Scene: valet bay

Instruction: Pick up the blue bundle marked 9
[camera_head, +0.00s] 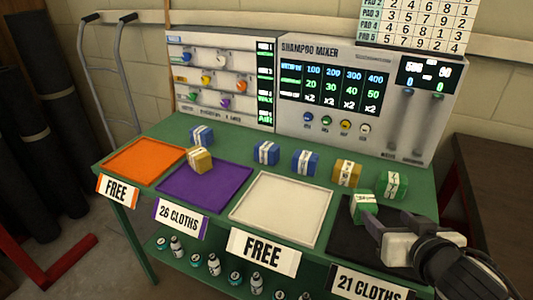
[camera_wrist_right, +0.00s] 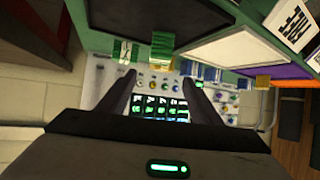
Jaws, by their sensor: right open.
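Three blue bundles with white bands stand on the green table in the head view: one behind the orange pad (camera_head: 201,136), one behind the purple pad (camera_head: 267,152) and one behind the white pad (camera_head: 305,162). The numbers on their bands are too small to read, so I cannot tell which is marked 9. Blue bundles also show small in the right wrist view (camera_wrist_right: 209,73). My right gripper (camera_head: 388,245) is open and empty at the table's front right, by the black pad; its two fingers (camera_wrist_right: 160,85) show spread apart. My left gripper is not in view.
Yellow bundles stand on the purple pad (camera_head: 200,160) and at the back (camera_head: 347,173). Green bundles stand on the black pad (camera_head: 363,207) and behind it (camera_head: 394,185). The orange pad (camera_head: 143,160) and white pad (camera_head: 282,208) are empty. The shampoo mixer (camera_head: 365,98) stands behind.

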